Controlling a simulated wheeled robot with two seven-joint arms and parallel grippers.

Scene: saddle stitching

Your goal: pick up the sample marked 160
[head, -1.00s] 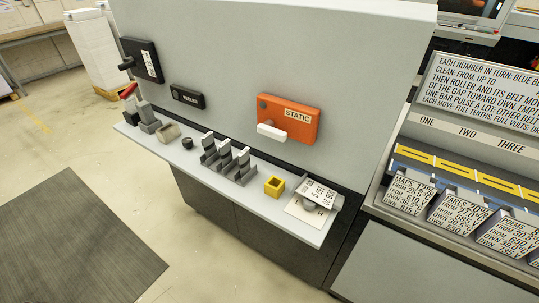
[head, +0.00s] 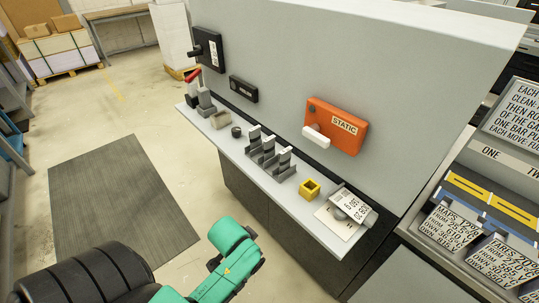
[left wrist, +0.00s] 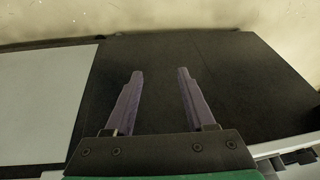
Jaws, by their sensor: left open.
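Three small grey holders with pale upright pieces (head: 268,147) stand in a row on the narrow shelf (head: 240,153). No marking on them is readable, so I cannot tell which, if any, is the sample marked 160. Printed cards (head: 350,205) lie at the shelf's right end; their figures are too small to read surely. My left gripper (left wrist: 158,74) is open and empty in the left wrist view, its two purple fingers apart in front of a dark surface. In the head view my green left arm comes in low, in front of the shelf. My right gripper is not in view.
A yellow square cup (head: 309,188) and a dark round knob (head: 236,132) stand on the shelf. An orange STATIC box (head: 335,126) with a white lever juts from the panel above. A sloped sign and labelled bins (head: 450,228) are at right.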

